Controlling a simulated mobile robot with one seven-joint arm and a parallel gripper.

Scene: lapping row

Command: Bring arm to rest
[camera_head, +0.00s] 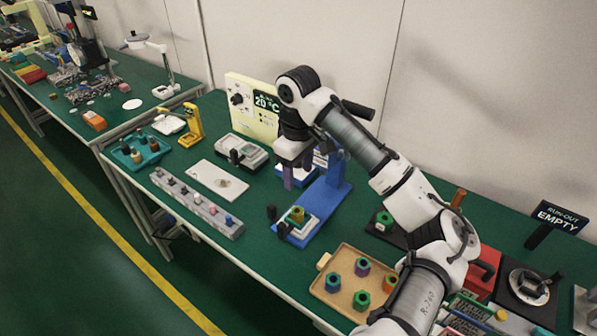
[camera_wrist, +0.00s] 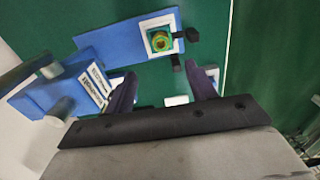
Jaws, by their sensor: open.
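My gripper (camera_head: 298,172) is at the end of my white and grey arm, pointing down above the bench. In the wrist view its two dark fingers (camera_wrist: 162,85) stand apart with nothing between them. A blue press-like fixture (camera_head: 331,196) stands just beside and below the gripper. A green and yellow hollow piece (camera_head: 296,214) sits in the white nest at the fixture's front; the piece also shows in the wrist view (camera_wrist: 159,41), beyond the fingertips. The gripper is apart from this piece. My arm hides part of the bench behind it.
A wooden tray (camera_head: 333,262) with several coloured hex pieces lies at the front. A cream panel marked 20 °C (camera_head: 250,108) stands behind the gripper. A grey strip of small parts (camera_head: 198,204) and a white plate (camera_head: 216,179) lie left. An EMPTY sign (camera_head: 556,217) stands right.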

